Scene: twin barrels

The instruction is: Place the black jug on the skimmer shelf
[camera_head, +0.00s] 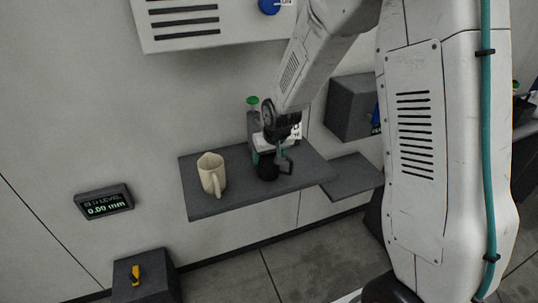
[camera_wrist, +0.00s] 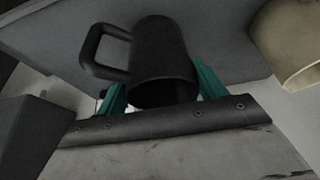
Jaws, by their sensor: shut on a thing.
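The black jug (camera_head: 267,168) is at the right part of the wide grey shelf (camera_head: 215,205), with its handle towards the right in the head view. In the wrist view the black jug (camera_wrist: 160,52) sits between the teal fingers of my gripper (camera_wrist: 160,88), its handle to the left. My gripper (camera_head: 268,152) is shut on the jug from above and behind. I cannot tell whether the jug's base touches the shelf. No label shows which shelf is the skimmer shelf; a smaller grey shelf (camera_head: 352,178) lies to the right, a little lower.
A cream jug (camera_head: 212,174) stands on the wide shelf's left part; it also shows in the wrist view (camera_wrist: 288,42). A grey box-like thing with a green top (camera_head: 253,101) stands behind my gripper. A dark wall box (camera_head: 352,107) is above the small shelf, whose top looks clear.

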